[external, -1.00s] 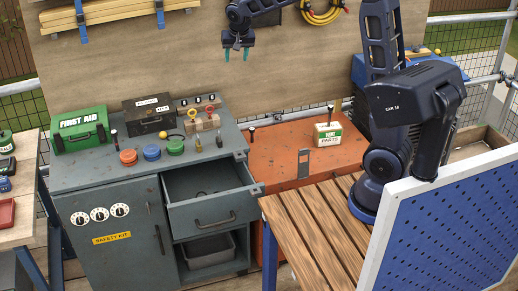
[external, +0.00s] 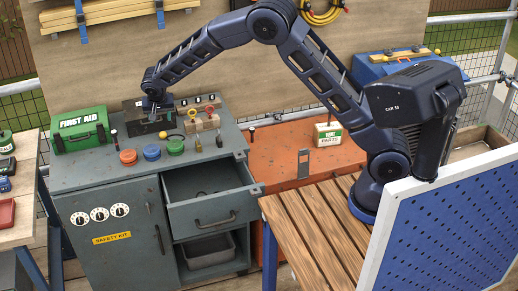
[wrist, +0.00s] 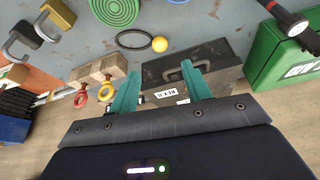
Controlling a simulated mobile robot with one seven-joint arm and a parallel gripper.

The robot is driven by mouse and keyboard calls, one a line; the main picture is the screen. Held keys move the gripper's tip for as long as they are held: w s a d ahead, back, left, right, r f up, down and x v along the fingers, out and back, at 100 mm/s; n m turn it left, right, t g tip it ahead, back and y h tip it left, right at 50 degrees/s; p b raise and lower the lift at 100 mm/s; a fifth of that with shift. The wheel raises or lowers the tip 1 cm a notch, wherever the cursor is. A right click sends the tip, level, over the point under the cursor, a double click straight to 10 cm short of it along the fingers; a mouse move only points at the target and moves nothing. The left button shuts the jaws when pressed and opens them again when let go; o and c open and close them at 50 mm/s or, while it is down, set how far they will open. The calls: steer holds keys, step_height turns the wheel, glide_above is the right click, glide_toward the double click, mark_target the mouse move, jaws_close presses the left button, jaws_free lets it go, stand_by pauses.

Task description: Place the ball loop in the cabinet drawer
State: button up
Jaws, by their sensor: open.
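The ball loop, a thin dark ring (wrist: 133,39) with a yellow ball (wrist: 160,44), lies on the grey cabinet top in the wrist view. In the external view its yellow ball (external: 163,135) shows in front of the black case. My gripper (wrist: 160,68) is open and empty. Its teal fingers point down over the black case (wrist: 208,58), just behind the loop. In the external view my gripper (external: 153,115) hides part of that case. The cabinet drawer (external: 213,205) is pulled open at the cabinet's front right, with a small dark item inside.
A green first aid box (external: 81,131) stands left of the case. Red, blue and green discs (external: 152,152) line the cabinet top's front. Wooden blocks with eye hooks (wrist: 108,71) and padlocks (wrist: 22,43) lie near the loop.

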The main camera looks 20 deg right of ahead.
mark_target(162, 133)
steer(key=x, duration=1)
steer(key=shift+w+f, duration=0.15)
steer(key=shift+f, duration=0.15)
steer(key=shift+c, duration=0.5)
jaws_close()
